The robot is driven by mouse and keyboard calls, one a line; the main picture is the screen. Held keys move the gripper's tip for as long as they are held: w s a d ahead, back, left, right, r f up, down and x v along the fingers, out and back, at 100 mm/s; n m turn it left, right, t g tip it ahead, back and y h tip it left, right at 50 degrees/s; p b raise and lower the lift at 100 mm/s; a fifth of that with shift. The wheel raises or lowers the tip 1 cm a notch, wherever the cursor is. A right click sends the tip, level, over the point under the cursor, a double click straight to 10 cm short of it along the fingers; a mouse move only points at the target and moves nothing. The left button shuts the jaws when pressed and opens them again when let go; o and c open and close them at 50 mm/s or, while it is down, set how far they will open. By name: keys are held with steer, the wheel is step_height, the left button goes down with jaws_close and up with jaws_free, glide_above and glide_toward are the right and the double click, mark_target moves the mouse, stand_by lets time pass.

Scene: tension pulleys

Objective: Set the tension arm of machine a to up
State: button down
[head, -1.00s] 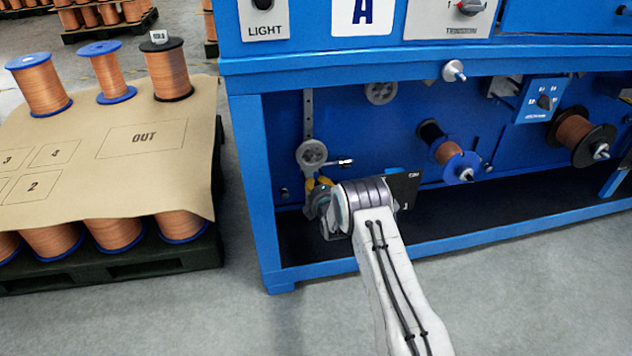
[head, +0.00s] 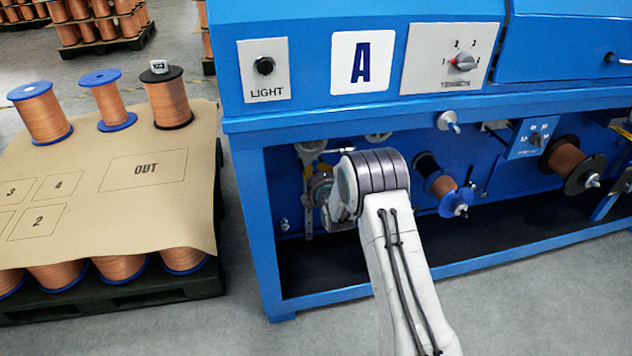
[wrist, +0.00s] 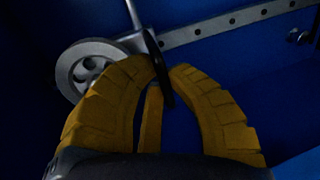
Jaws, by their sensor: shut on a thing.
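The tension arm of machine A shows as a grey pulley wheel (wrist: 75,72) on a slotted grey bar (wrist: 225,24) in the wrist view. A small dark handle (wrist: 160,78) beside the wheel lies between the yellow fingertips of my gripper (wrist: 167,72), which is shut on it. In the head view the pulley (head: 309,147) is high on the upright bar (head: 308,215), just below the machine's blue ledge. My wrist covers the fingers and much of the handle there.
Machine A's sign (head: 362,62), light knob (head: 264,66) and rotary switch (head: 463,63) are above the ledge. A blue-rimmed spool (head: 444,187) and a black-rimmed spool (head: 567,160) hang to the right. A pallet with copper spools and a paper sheet (head: 100,235) stands left.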

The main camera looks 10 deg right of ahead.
steer(key=shift+r, duration=0.15)
steer(key=c, duration=1.2)
jaws_free()
steer(key=shift+s, duration=0.2)
steer(key=shift+v, duration=5.85)
